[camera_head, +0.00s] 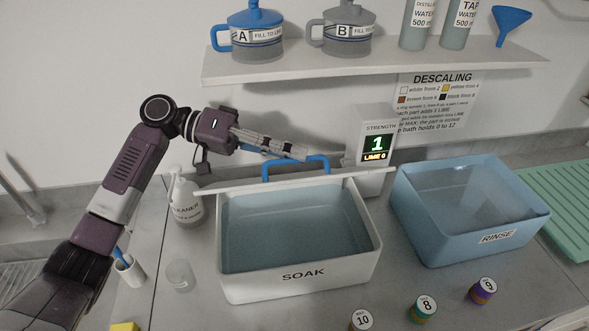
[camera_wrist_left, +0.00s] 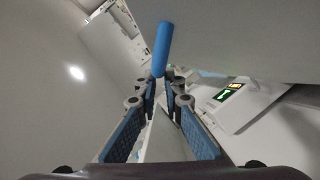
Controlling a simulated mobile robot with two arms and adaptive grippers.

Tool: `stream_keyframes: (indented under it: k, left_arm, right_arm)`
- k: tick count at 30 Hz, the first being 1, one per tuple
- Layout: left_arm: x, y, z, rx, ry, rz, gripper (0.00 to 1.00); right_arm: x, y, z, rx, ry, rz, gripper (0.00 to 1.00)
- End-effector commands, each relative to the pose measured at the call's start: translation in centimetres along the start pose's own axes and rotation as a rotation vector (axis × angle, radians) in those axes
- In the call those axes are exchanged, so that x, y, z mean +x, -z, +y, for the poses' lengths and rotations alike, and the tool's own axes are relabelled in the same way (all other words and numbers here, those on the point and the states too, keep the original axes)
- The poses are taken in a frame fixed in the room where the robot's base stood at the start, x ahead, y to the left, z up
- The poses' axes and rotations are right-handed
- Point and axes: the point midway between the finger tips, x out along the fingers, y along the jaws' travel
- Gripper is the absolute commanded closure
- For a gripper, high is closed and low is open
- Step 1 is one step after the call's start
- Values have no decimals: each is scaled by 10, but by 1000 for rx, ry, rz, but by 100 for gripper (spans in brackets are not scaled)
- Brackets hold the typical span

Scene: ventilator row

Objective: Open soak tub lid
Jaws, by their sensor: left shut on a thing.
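The white soak tub (camera_head: 300,286) stands on the counter with its inside in open view, water showing. Its pale lid (camera_head: 225,185) is seen nearly edge-on, raised along the tub's back rim. The lid's blue handle (camera_head: 297,162) is on the far side. My left gripper (camera_head: 304,153) reaches in from the left behind the lid and is shut at the handle. In the left wrist view the blue handle (camera_wrist_left: 162,46) runs to between the fingertips (camera_wrist_left: 162,90); the exact contact is hard to see. My right gripper is not in view.
A strength display (camera_head: 376,150) stands just right of the lid, and a cleaner bottle (camera_head: 186,197) at its left. The blue rinse tub (camera_head: 462,245) is to the right. A shelf (camera_head: 380,64) with jugs hangs above. Several numbered jars, including jar 8 (camera_head: 424,308), stand in front.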

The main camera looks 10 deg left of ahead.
Motion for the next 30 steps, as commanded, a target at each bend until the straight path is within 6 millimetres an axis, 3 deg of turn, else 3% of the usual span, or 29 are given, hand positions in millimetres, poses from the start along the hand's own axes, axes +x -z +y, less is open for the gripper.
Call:
stream_keyframes:
  k: [6,18,19,23,30]
  left_arm:
    - [-11,27,-1,-12,-7,5,100]
    - [-13,30,-1,-12,-5,3,100]
    - [-13,30,-1,-12,-5,3,89]
    - [-13,30,-1,-13,-5,2,74]
    - [-12,30,-1,-13,-6,1,74]
  right_arm:
    - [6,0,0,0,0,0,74]
    - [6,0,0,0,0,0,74]
    - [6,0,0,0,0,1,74]
    - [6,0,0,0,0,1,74]
    - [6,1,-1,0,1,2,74]
